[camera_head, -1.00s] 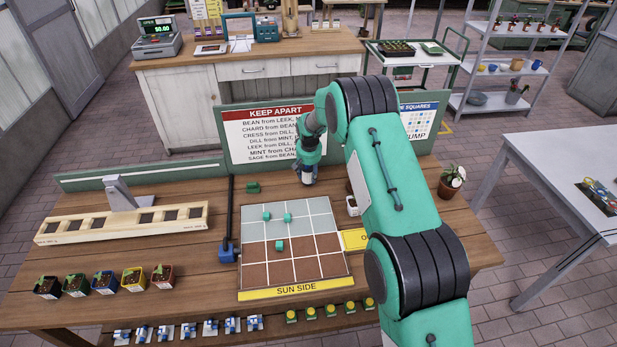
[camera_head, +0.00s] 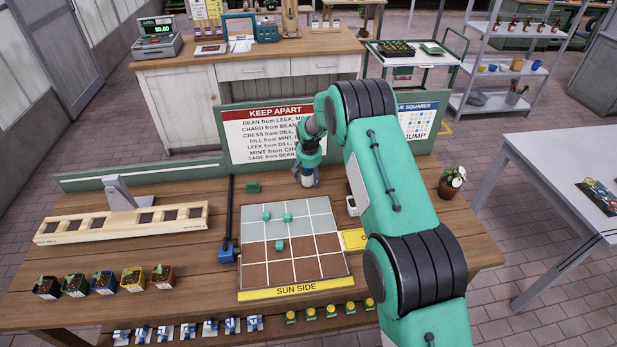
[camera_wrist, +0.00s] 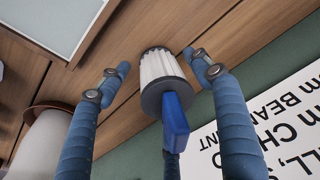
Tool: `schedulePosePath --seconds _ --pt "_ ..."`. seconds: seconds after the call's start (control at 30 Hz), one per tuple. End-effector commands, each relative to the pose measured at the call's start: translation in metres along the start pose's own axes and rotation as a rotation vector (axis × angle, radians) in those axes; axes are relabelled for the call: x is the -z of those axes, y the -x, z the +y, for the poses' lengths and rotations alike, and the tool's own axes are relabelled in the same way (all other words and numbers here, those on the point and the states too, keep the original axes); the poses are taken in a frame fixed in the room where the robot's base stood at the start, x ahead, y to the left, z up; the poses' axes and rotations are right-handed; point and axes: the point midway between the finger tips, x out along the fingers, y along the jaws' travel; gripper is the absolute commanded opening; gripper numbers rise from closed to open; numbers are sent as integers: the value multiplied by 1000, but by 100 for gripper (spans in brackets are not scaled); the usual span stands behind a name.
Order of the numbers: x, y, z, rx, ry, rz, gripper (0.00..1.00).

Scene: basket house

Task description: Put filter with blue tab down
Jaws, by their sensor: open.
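The filter with the blue tab (camera_wrist: 158,68) is a white pleated cylinder with a dark cap and a blue tab (camera_wrist: 175,118) on it. In the wrist view it appears to stand upright on the wooden bench between the fingers of my gripper (camera_wrist: 160,72), with gaps on both sides. My gripper is open. In the head view my gripper (camera_head: 307,178) is low over the back of the bench, in front of the keep-apart sign (camera_head: 268,135), and the filter's white side (camera_head: 307,181) shows between the fingers.
A square grid board (camera_head: 318,242) with several small green blocks lies nearer the front. Potted seedlings (camera_head: 103,282) line the front left. A potted plant (camera_head: 452,181) stands at the right edge.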

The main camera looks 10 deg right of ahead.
Motion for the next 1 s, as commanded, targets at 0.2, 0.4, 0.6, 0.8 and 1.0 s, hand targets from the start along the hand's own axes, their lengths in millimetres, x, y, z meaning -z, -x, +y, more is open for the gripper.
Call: schedulePosePath --seconds 0.2,0.4,0.6,0.8,1.0 --pt "1 6 0 0 0 1 64" --pt "2 25 0 0 0 2 64" --pt "1 55 0 0 0 1 64" --pt "2 88 0 0 0 2 64" --pt "1 112 0 0 0 1 64"
